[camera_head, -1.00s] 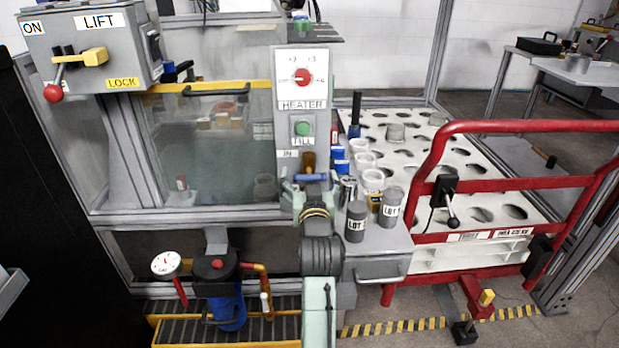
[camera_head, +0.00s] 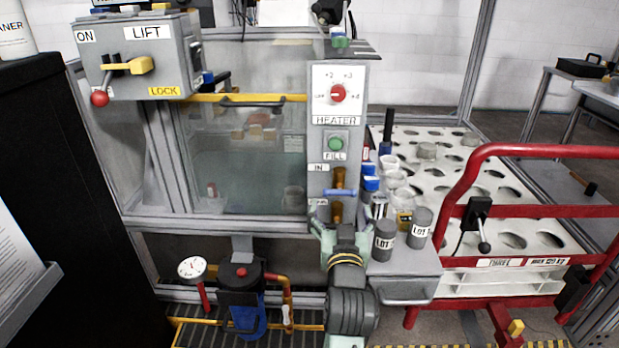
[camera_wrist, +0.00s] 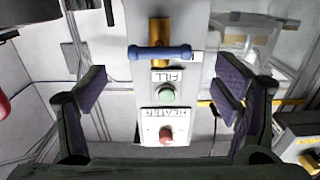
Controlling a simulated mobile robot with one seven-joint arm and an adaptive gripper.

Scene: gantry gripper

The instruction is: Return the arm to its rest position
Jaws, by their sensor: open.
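My arm reaches up from the bottom of the head view, and my gripper (camera_head: 338,212) is in front of the grey control panel (camera_head: 318,155), just below the blue-handled valve (camera_head: 340,191). In the wrist view my gripper (camera_wrist: 162,75) has its two dark fingers spread wide, with nothing between the pads. The panel shows upside down there, with the blue valve handle (camera_wrist: 160,53), the green FILL button (camera_wrist: 166,95) and the red HEATER knob (camera_wrist: 166,134). The fingers appear apart from the panel, though the exact distance is unclear.
Two grey LOT pots (camera_head: 385,240) stand on a small shelf right of my wrist. A red-railed cart (camera_head: 450,205) with a holed white top is further right. The LIFT box (camera_head: 140,60) is upper left; a blue filter housing (camera_head: 243,300) and gauge are lower left.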

